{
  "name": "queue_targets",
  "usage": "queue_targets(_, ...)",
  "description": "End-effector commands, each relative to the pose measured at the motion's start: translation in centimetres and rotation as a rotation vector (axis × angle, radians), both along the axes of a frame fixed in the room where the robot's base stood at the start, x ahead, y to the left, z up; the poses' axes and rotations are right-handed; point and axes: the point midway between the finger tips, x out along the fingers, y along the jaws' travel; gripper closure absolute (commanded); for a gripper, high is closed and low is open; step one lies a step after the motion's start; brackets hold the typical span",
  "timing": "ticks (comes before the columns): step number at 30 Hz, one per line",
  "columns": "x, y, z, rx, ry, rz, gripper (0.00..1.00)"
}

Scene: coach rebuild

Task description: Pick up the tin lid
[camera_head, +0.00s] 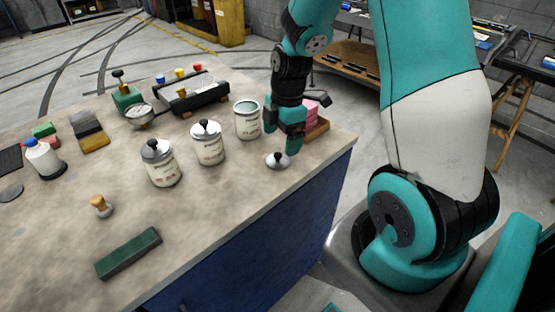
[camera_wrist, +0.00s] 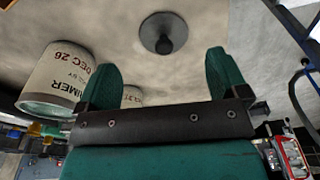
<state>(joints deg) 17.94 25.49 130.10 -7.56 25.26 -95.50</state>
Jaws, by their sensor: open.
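The tin lid (camera_head: 277,160) is a small silver disc with a black knob, lying on the workbench near its right edge. It also shows in the wrist view (camera_wrist: 164,34), beyond the fingers and between their lines. My gripper (camera_head: 284,140) is open and empty, just above and beside the lid, apart from it. Its two green fingers (camera_wrist: 165,75) are spread in the wrist view. An open tin (camera_head: 247,122) without a lid stands to the left of my gripper; a labelled tin (camera_wrist: 58,82) shows at the left of the wrist view.
Two lidded tins (camera_head: 208,143) (camera_head: 161,163) stand further left. A pink stack in a wooden tray (camera_head: 315,127) sits behind my gripper. A green block (camera_head: 128,253) and a small wooden-knobbed piece (camera_head: 101,206) lie nearer the front. The bench top (camera_head: 225,200) in front of the lid is clear.

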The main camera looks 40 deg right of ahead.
Motion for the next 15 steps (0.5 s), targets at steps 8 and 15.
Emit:
queue_targets(8,-0.4,0.9,-3.5,0.002,0.005,0.001,0.08)
queue_targets(15,-0.2,1.1,-5.2,0.0,-0.001,0.0,0.08)
